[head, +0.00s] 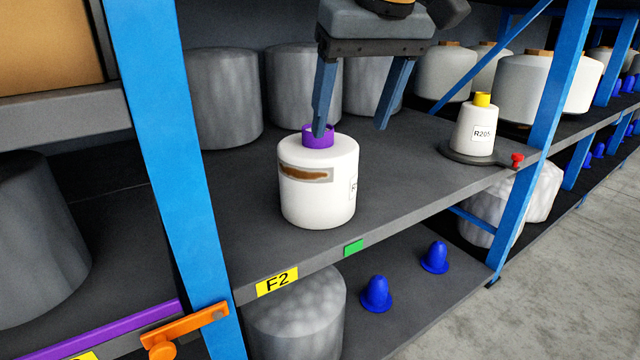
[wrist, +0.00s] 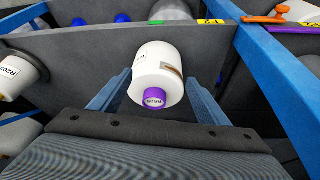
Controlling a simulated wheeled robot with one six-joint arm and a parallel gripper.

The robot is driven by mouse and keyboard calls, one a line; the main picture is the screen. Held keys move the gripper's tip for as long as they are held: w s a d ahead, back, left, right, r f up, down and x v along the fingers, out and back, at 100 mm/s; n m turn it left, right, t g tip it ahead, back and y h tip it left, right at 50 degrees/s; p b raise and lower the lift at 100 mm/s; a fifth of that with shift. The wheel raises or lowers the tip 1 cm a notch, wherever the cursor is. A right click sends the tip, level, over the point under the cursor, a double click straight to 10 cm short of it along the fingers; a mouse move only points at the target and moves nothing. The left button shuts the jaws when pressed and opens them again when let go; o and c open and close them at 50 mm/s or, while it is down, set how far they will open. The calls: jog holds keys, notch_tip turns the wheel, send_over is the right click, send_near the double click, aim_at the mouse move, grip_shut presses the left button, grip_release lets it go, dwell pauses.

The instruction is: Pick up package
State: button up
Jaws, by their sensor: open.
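A white yarn bobbin (head: 318,200) with a purple core top (head: 318,141) and a brown patch on its side stands upright on the dark shelf, behind the yellow F2 label. No thing is plainly marked as a package.
Grey wrapped bobbins (head: 222,98) stand behind. A cone with a yellow top (head: 474,128) sits on a dark disc to the right. Blue posts (head: 180,150) flank the bay. Shelf space right of the bobbin is clear.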

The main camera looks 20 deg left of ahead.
jog(key=w+a, duration=0.2)
jog(key=w, duration=0.1)
jog(key=w+a+b, duration=0.1)
jog(key=w+a, duration=0.1)
jog(key=w+a+b, duration=0.1)
jog(key=w+a, duration=0.1)
jog(key=w, duration=0.1)
jog(key=shift+w+a, duration=0.3)
jog(key=shift+a, duration=0.05)
jog(key=b+x, duration=0.2)
jog(key=x, duration=0.3)
jog(key=shift+f, duration=0.1)
grip_shut()
jog(key=shift+r, duration=0.2)
